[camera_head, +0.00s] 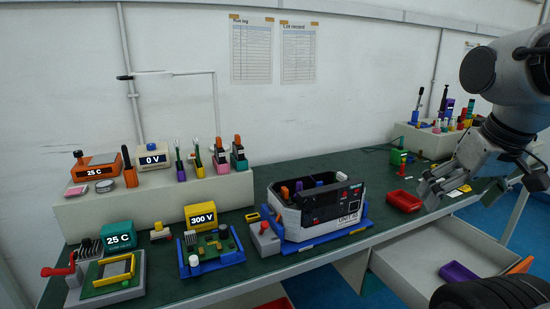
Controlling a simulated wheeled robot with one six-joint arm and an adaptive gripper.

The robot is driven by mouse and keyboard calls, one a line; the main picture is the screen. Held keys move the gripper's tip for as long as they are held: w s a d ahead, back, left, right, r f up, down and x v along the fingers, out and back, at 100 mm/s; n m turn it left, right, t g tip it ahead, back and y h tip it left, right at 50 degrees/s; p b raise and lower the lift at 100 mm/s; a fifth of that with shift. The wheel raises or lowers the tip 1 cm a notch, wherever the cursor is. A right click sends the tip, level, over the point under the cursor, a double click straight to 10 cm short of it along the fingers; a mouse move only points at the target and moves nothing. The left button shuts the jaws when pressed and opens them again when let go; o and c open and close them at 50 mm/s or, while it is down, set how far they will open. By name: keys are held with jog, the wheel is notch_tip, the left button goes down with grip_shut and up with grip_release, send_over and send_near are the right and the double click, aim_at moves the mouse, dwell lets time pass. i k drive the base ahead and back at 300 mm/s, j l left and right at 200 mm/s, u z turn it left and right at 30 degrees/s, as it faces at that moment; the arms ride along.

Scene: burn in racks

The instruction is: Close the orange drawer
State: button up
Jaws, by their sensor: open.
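No drawer with a plainly orange front shows. A pale drawer (405,262) is pulled out below the right part of the bench. It holds a purple tray (458,272) and an orange piece (521,265), partly hidden by a dark rounded shape in front. My gripper (430,191) is open and empty, above the bench's right part and the pulled-out drawer.
The green bench top (335,242) carries a red tray (404,201) left of my gripper, a unit in a blue cradle (318,236), and several devices at left. A pale shelf (160,205) stands behind them. Blue floor shows at right.

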aim_at(410, 263)
jog(key=z, duration=1.35)
jog(key=k+j, duration=0.15)
jog(key=j, duration=0.2)
jog(key=k+j+u, duration=0.1)
jog(key=j, duration=0.2)
jog(key=k+j, duration=0.25)
jog(key=j+u, duration=0.05)
jog(key=j, duration=0.05)
